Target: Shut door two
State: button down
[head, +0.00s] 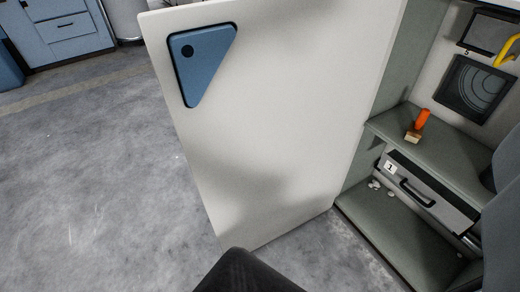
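A large white door (285,120) stands swung open in the middle of the head view. Its right edge meets the cabinet's side. A blue triangular plate (203,60) with a dark round spot is on its upper left. No number shows on this door, so I cannot tell if it is door two. A dark shape at the bottom centre, seemingly my gripper (245,274), is in front of the door's lower edge. Its fingertips cannot be made out, and I cannot tell whether it touches the door.
The open cabinet at right has a shelf (460,150) with an orange-handled brush (421,121) on it. Below is a drawer marked 1 (430,192) with a black handle. A grey shape (502,200) cuts in at the right edge. Grey floor (100,180) is clear at left.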

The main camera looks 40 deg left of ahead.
aim_at(268, 102)
jog(key=j+z, duration=0.15)
jog(key=j, duration=0.25)
jog(key=k+j+z, duration=0.15)
jog(key=j, duration=0.25)
jog(key=j+z, duration=0.1)
jog(key=j, duration=0.3)
jog(key=k+j+z, duration=0.15)
jog(key=j, duration=0.25)
jog(key=k+j+z, duration=0.15)
jog(key=j, duration=0.2)
jog(key=j+z, duration=0.15)
jog(key=j, duration=0.25)
jog(key=k+j+z, duration=0.2)
jog(key=j, duration=0.3)
jog(key=k+j, duration=0.15)
jog(key=j, duration=0.2)
jog(key=k+j+z, duration=0.15)
jog(key=j, duration=0.25)
jog(key=k+j, duration=0.15)
jog(key=j, duration=0.2)
jog(key=k+j+z, duration=0.15)
jog(key=j, duration=0.2)
